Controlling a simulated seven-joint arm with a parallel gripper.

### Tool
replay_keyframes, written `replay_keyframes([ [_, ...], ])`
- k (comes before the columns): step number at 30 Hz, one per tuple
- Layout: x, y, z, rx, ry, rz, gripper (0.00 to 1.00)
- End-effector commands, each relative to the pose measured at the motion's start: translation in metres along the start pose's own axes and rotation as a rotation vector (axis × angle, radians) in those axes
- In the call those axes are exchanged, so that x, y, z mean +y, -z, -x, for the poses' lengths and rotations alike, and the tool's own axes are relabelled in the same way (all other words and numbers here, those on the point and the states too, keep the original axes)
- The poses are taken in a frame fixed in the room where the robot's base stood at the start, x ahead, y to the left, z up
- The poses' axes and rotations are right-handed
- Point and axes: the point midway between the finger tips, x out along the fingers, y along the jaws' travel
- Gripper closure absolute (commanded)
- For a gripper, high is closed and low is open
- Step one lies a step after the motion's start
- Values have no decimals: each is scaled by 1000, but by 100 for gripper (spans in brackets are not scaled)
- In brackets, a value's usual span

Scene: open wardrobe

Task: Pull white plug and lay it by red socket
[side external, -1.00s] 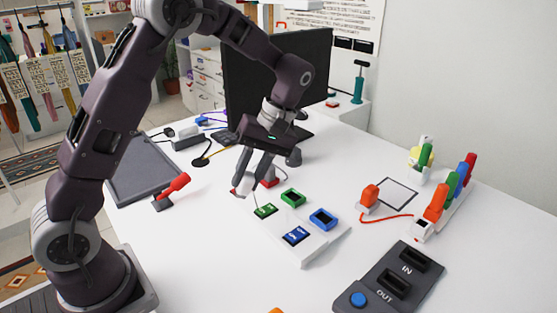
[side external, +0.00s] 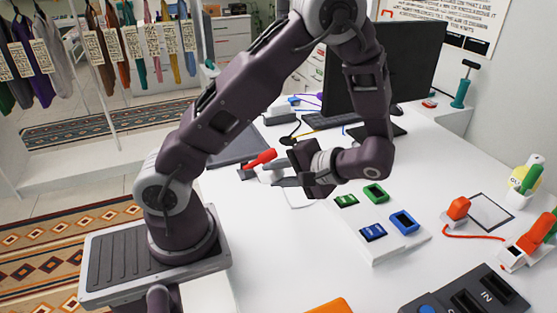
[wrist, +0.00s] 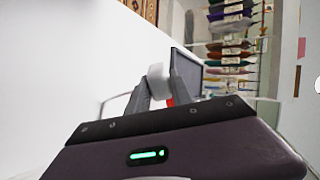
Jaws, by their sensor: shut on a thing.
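My gripper (side external: 274,178) is turned sideways with its fingers pointing left, above the white table. It is shut on a white block, which I take to be the white plug (wrist: 155,74); it shows pale between the fingers in the side view (side external: 268,174). A thin white cord (side external: 292,202) hangs below it to the table. I cannot see a red socket clearly now; my gripper and wrist cover the spot where a red piece stood by the board. A bit of red shows between the fingers in the wrist view, too small to identify.
A red-handled lever (side external: 262,159) stands just behind my fingers. A white board (side external: 400,246) with green and blue sockets lies to the right. An orange plug (side external: 458,208), a black-framed pad (side external: 490,212) and a dark IN box (side external: 478,292) lie further right. The front-left table is clear.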

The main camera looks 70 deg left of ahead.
Motion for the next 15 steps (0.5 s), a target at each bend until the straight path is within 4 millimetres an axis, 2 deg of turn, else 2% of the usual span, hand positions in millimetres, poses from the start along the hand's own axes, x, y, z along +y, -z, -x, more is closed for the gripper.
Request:
replay_keyframes([
  [5,11,0,-7,0,7,-1,100],
  [15,46,0,-28,-1,4,-1,100],
])
